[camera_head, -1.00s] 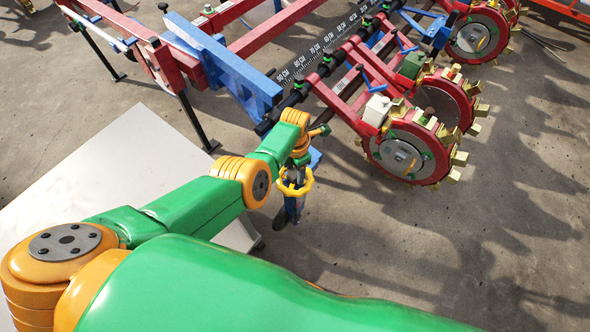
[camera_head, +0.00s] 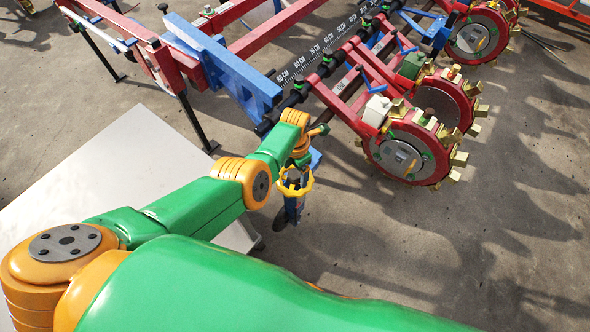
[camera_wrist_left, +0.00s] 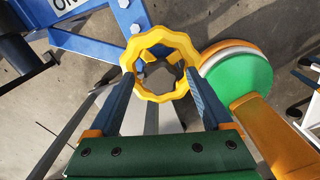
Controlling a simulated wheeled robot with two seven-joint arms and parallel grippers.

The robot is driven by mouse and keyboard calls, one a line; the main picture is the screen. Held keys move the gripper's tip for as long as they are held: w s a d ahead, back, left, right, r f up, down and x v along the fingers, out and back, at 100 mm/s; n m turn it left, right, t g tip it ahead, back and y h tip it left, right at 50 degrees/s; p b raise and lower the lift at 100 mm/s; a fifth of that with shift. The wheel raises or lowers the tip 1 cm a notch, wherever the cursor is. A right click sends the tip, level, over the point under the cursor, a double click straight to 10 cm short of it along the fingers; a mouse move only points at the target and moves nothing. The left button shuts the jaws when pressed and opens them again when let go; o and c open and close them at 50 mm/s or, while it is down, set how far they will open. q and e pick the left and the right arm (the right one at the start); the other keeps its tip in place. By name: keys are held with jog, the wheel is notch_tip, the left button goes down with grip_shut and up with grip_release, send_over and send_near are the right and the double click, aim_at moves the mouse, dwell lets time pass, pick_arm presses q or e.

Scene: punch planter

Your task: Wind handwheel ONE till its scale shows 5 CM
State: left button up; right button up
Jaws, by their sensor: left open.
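The yellow handwheel (camera_wrist_left: 131,62) with a wavy rim and a grey hub shows from above in the left wrist view. In the head view the handwheel (camera_head: 293,191) is on a blue post near the left end of the planter. My left gripper (camera_wrist_left: 160,76) is open, with one blue-grey finger on each side of the wheel's near part. I cannot tell whether the fingers touch the rim. A white label (camera_wrist_left: 66,4) with the letters "ON", cut off by the frame edge, is on the blue frame nearby. No scale for this wheel is readable. My right gripper is not in view.
The planter's blue beam (camera_head: 228,68) and a black bar with a printed centimetre ruler (camera_head: 318,55) lie behind the wheel. Red punch wheels (camera_head: 404,152) with brass teeth stand to the right. A pale flat panel (camera_head: 120,180) lies left. Bare floor is open at the right front.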

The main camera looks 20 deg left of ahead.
aim_at(295, 174)
pick_arm(q)
notch_tip(295, 174, up, 7)
jog(key=p, duration=0.5)
jog(key=shift+r, duration=0.15)
